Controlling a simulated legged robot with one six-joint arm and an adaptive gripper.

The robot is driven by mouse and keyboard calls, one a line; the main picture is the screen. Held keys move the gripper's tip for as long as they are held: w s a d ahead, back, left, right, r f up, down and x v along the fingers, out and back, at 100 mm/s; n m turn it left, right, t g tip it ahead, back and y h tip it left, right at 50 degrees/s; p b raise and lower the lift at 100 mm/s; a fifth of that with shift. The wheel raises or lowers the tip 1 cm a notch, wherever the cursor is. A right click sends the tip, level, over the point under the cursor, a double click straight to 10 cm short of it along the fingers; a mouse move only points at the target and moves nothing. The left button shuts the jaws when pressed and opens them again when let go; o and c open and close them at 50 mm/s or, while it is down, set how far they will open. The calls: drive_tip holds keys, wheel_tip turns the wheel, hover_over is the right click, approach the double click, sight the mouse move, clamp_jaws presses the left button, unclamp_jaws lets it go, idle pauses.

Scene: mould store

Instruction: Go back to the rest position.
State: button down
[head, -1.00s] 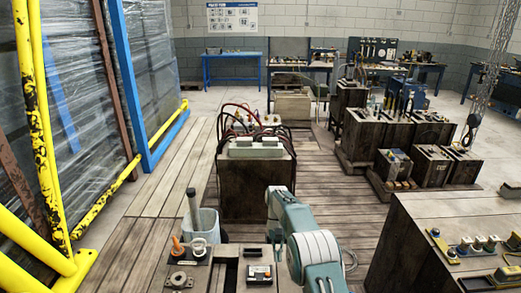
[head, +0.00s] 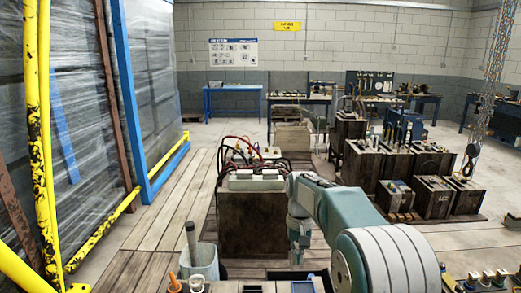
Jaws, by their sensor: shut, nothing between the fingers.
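My arm reaches in from the lower right of the head view, bends near the middle and hangs down at its far end. My gripper (head: 297,256) is at that end, pointing down, small and partly hard to make out. It looks shut, with nothing seen in it. It hangs above the near bench top, in front of the dark wooden mould block (head: 250,225).
A grey bucket (head: 201,262) with a handle sticking out stands left of my gripper. Small tools lie along the bottom edge. Yellow posts (head: 42,150) and wrapped racks fill the left. Mould blocks (head: 400,165) stand right. The plank floor (head: 165,225) at left is clear.

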drive_tip(key=s+d+r+t, duration=0.2)
drive_tip(key=s+r, duration=0.5)
drive_tip(key=s, duration=0.1)
drive_tip(key=s+d+t, duration=0.2)
drive_tip(key=s+t, duration=0.1)
drive_tip(key=s, duration=0.7)
drive_tip(key=s+d+t, duration=0.1)
drive_tip(key=s+t, duration=0.2)
drive_tip(key=s, duration=0.8)
drive_tip(key=shift+s+d+r, duration=0.25)
drive_tip(key=shift+d+r, duration=0.05)
drive_tip(key=shift+d, duration=0.1)
idle(0.8)
